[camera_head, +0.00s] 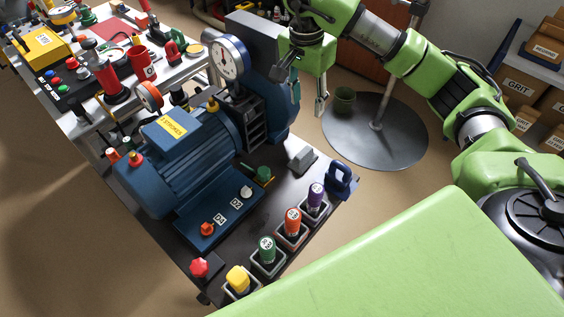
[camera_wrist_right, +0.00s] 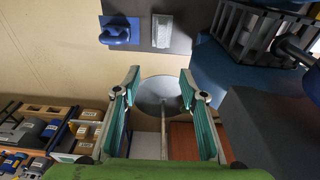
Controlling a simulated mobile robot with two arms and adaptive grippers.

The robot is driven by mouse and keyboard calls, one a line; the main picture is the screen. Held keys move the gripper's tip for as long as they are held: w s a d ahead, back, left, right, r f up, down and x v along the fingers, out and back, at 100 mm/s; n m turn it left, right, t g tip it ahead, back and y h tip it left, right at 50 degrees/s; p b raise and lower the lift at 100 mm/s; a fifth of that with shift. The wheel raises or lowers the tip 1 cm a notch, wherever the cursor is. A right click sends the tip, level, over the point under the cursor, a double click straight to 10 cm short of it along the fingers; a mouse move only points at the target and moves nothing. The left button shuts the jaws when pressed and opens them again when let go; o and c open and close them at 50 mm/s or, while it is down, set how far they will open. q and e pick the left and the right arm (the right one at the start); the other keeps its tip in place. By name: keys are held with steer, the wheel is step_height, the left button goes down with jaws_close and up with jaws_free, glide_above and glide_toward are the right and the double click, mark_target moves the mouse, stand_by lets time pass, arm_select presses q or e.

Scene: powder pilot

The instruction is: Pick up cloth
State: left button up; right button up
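My right gripper (camera_head: 301,90) hangs beyond the far right edge of the dark bench, above the floor side of the blue machine. The right wrist view shows its two teal-padded fingers (camera_wrist_right: 160,80) spread apart with nothing between them. No object is plainly a cloth. A small light-grey folded-looking piece (camera_head: 303,158) lies on the bench, apart from the gripper; it also shows at the top of the wrist view (camera_wrist_right: 162,31). A flat red piece (camera_head: 108,28) lies on the back-left table; I cannot tell its material. My left gripper is out of view.
A blue machine (camera_head: 180,160) with a dial gauge (camera_head: 230,58) fills the bench's middle. A blue handled block (camera_head: 341,180) sits at its right corner. Several coloured bottles, including a purple one (camera_head: 316,194), line the front.

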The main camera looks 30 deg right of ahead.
steer(key=f, duration=0.2)
steer(key=b, duration=0.7)
glide_toward(304, 152)
steer(key=f, duration=0.1)
steer(key=f+p, duration=0.1)
steer(key=f, duration=0.3)
steer(key=shift+w+d+p, duration=0.2)
steer(key=shift+d+p, duration=0.1)
steer(key=shift+p, duration=0.05)
steer(key=f, duration=0.1)
steer(key=f+p, duration=0.1)
steer(key=f, duration=0.2)
steer(key=shift+d+f+p, duration=0.3)
steer(key=shift+f+p, duration=0.05)
steer(key=shift+f, duration=0.25)
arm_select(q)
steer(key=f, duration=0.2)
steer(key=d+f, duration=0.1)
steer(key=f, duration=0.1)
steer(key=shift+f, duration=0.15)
arm_select(e)
jaws_close()
